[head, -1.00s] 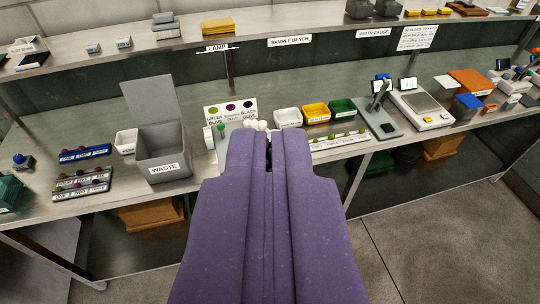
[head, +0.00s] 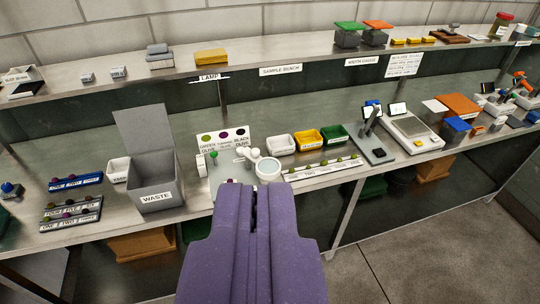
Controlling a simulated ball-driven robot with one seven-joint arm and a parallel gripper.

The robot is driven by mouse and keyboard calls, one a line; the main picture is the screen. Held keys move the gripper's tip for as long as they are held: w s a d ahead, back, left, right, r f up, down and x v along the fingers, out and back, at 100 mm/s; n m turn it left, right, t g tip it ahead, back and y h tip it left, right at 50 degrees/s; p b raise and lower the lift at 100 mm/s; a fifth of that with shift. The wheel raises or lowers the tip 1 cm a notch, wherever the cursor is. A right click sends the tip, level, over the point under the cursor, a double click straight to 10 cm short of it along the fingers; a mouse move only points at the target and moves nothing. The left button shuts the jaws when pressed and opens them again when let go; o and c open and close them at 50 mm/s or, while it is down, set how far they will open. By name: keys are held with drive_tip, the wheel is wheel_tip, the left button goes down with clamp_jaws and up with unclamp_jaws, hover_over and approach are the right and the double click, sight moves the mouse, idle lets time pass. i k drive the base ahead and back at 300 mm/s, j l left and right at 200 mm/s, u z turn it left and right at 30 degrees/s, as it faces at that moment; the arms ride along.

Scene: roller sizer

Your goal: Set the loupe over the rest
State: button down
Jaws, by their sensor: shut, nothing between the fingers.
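The loupe (head: 268,169) is a round, pale lens in a white rim on a jointed white arm. It stands on the bench at the middle of the view, just beyond my gripper's tips. A grey plate (head: 222,170) with a green-topped post lies to its left, below the olive colour card. I cannot tell for sure which part there is the rest. The lens appears to the right of the plate, not over it. My purple gripper (head: 250,188) is shut and empty, in front of the bench, and hides part of the bench's front edge.
A grey waste bin (head: 156,185) with a raised lid stands left. White (head: 280,145), yellow (head: 307,139) and green (head: 334,136) trays stand right, behind a labelled olive strip (head: 324,169). A stand (head: 371,140) and scale (head: 417,135) are farther right. A shelf (head: 290,61) runs above.

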sight(260, 159)
drive_tip(key=i+l, duration=0.2)
drive_tip(key=i, duration=0.3)
drive_tip(key=i+l, duration=0.2)
drive_tip(key=i, duration=0.3)
drive_tip(key=i+l, duration=0.2)
drive_tip(key=i, duration=0.25)
drive_tip(key=i+l, duration=0.2)
drive_tip(key=i, duration=0.3)
